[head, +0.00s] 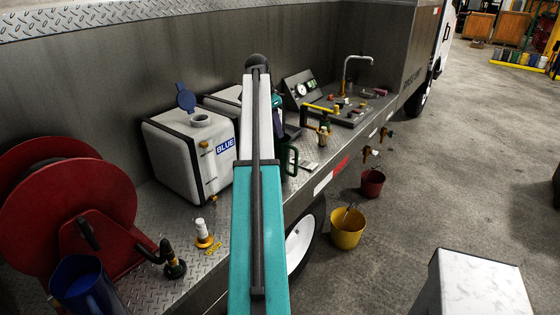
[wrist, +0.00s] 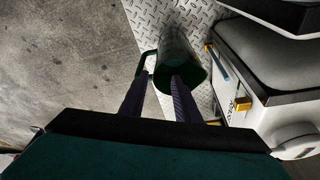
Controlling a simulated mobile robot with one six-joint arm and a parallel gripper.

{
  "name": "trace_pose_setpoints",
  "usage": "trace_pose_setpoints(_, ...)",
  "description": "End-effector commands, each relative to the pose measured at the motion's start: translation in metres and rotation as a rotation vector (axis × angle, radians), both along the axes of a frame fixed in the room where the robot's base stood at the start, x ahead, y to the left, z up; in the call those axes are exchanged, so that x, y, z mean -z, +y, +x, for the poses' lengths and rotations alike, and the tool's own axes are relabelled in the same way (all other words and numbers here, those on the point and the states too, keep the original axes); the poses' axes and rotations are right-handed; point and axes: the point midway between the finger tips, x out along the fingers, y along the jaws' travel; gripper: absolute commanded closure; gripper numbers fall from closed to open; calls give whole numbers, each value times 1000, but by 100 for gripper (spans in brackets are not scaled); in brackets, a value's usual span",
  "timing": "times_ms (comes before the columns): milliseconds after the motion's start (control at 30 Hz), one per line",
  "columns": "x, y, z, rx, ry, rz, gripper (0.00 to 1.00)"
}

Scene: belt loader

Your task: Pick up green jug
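The green jug (head: 290,160) stands on the metal truck deck, partly hidden behind my arm in the head view. In the wrist view the jug (wrist: 196,72) is open-topped, with its handle (wrist: 147,60) on the left. My gripper (wrist: 157,86) is open, its two dark fingers apart and pointing toward the jug. The right finger overlaps the jug's dark mouth, and the left finger lies near the handle. I cannot tell whether either finger touches the jug.
A white tank labelled BLUE (head: 185,155) stands left of the jug. A red hose reel (head: 65,205) and blue jug (head: 85,285) are at lower left. A sink panel (head: 345,112) lies behind. Yellow (head: 347,232) and red (head: 372,185) buckets stand on the floor.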

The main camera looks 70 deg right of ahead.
Motion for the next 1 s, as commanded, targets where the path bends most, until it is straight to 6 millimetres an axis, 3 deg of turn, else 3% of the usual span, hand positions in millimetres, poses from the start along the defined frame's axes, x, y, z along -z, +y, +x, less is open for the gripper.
trace_pose_setpoints(600, 67, -14, -12, 1, 0, 3, 71)
trace_pose_setpoints(1000, 73, -16, -13, 0, 0, 1, 71)
